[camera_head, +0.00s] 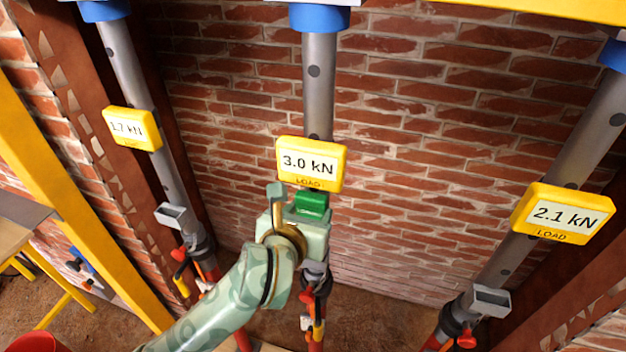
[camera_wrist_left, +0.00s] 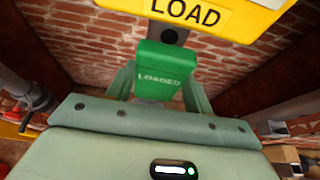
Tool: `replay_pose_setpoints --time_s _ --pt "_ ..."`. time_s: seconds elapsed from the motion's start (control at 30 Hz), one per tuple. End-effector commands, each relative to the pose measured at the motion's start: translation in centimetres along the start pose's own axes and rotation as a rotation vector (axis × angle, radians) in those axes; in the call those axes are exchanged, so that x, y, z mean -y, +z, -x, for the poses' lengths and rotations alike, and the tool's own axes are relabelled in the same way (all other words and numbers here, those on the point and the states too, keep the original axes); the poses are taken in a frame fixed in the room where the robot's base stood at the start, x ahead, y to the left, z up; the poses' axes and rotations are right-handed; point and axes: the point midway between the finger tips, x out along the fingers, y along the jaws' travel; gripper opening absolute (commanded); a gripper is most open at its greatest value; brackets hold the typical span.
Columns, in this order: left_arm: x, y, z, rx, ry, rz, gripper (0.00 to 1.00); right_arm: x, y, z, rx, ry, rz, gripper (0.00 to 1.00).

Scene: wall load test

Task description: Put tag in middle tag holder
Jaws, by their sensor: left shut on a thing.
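A green tag (camera_wrist_left: 165,72) marked "LOADED" is held between the fingers of my left gripper (camera_wrist_left: 163,90), which is shut on it. In the head view the green tag (camera_head: 311,203) shows just under the middle yellow load display (camera_head: 311,163) reading 3.0 kN. My left gripper (camera_head: 296,205) is in front of the middle grey post (camera_head: 318,90). The middle tag holder is hidden behind my gripper. Grey holders show on the left post (camera_head: 175,215) and the right post (camera_head: 487,300), and both look empty. My right gripper is not in view.
The left display (camera_head: 131,129) reads 1.7 kN and the right display (camera_head: 562,214) reads 2.1 kN. A brick wall (camera_head: 420,130) stands behind the posts. Red-handled parts hang below the holders. A yellow frame (camera_head: 75,190) runs along the left.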

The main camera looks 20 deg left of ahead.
Motion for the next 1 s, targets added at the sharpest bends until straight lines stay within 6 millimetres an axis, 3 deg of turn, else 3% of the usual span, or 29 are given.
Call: replay_pose_setpoints --time_s 0.6,1.0 --pt "0.0 -4.7 -1.9 -0.001 0.001 -0.001 0.30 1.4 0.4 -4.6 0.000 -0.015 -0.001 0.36" --pt "0.0 -5.1 -2.1 0.000 0.000 -0.001 0.30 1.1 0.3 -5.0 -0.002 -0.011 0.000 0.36"
